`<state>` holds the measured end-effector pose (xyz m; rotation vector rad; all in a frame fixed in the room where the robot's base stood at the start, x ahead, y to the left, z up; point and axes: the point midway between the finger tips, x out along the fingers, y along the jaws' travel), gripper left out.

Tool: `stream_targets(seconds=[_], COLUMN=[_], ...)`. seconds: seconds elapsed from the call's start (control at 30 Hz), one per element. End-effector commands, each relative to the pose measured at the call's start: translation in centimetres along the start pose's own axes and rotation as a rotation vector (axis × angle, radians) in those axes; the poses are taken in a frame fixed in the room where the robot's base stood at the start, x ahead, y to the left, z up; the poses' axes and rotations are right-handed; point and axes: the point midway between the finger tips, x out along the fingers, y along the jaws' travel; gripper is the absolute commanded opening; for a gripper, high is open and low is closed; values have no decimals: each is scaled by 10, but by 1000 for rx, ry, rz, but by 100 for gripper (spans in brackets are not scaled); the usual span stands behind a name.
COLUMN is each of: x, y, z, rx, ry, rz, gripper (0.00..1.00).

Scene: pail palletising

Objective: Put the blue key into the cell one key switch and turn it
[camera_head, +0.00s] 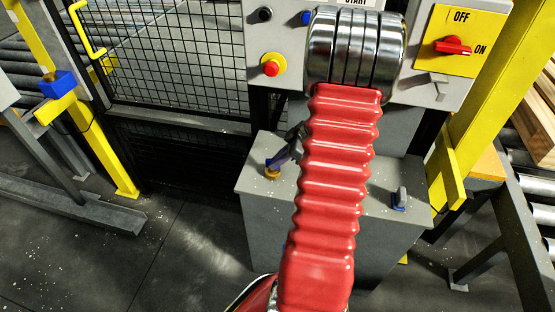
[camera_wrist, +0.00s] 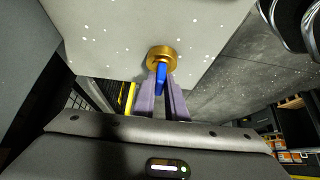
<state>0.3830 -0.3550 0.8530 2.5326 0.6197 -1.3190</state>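The blue key (camera_wrist: 160,77) is between the two purple fingers of my gripper (camera_wrist: 164,90) in the wrist view. The fingers press close on both sides of it. The key's far end meets a round brass key switch (camera_wrist: 161,53) on a pale speckled surface; how deep it sits cannot be told. In the head view my gripper (camera_head: 283,158) reaches down at the left of the grey box top, with its tips at the brass key switch (camera_head: 272,172). Only a little blue shows there.
Another small blue-and-grey fitting (camera_head: 399,198) stands on the right of the grey box (camera_head: 320,225). Behind is a panel with a red button (camera_head: 271,68) and a red OFF/ON switch (camera_head: 452,46). Mesh fencing (camera_head: 165,60) is at the left. My red arm hides the middle.

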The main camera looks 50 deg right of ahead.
Motion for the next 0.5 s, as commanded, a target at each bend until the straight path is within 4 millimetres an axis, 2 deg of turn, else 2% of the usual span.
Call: stream_targets(seconds=[0.03,0.27,0.5], x=[0,0,0], y=[0,0,0], z=[0,0,0], rx=[0,0,0], ry=[0,0,0], rz=[0,0,0], gripper=[15,31,32])
